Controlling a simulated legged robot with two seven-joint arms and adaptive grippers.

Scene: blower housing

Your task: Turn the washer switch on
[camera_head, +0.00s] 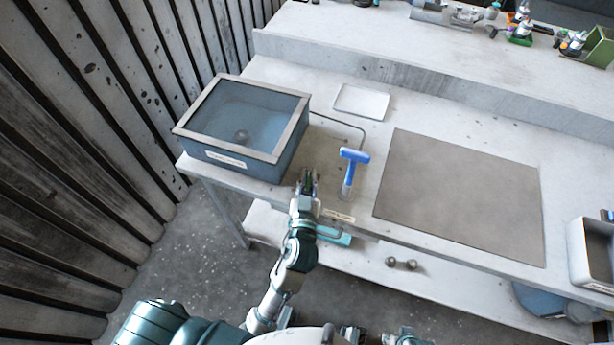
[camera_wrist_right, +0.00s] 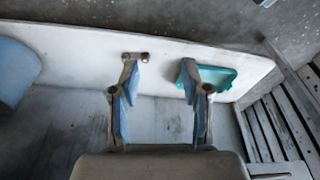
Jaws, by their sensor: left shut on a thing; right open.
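The washer (camera_head: 240,119) is a blue-grey box with a pale rim and a glass-like top, at the left end of the table in the head view. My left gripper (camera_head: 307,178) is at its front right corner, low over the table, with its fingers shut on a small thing. The fingers largely hide that thing; by its place it seems to be the washer switch, but I cannot make out its position. My right gripper (camera_wrist_right: 160,72) is open and empty in the right wrist view, with the lower shelf behind it.
A blue-headed tool (camera_head: 353,170) stands just right of my left gripper. A thin bent pipe (camera_head: 345,123) and a white tray (camera_head: 361,102) are behind it. A grey-brown mat (camera_head: 460,195) covers the middle of the table. A teal tray (camera_wrist_right: 222,77) lies on the lower shelf (camera_wrist_right: 80,60).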

